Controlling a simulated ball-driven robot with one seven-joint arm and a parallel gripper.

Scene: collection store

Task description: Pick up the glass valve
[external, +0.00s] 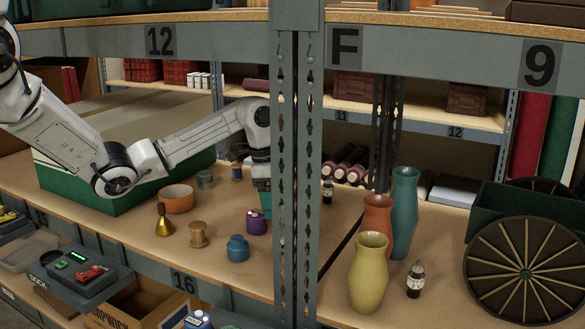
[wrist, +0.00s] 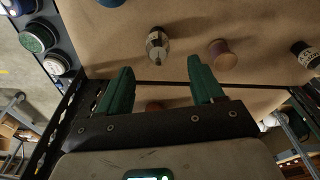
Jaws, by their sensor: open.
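The glass valve (wrist: 157,47), a small clear bulb with a dark base, is on the brown shelf board in the wrist view, ahead of the gap between my fingertips and apart from them. In the external view my gripper (external: 263,196) points down over the shelf, partly hidden behind the post.
A wooden spool (wrist: 222,53) and a dark bottle (wrist: 304,54) stand right of the valve in the wrist view. The metal post (external: 298,180) stands close to my gripper.

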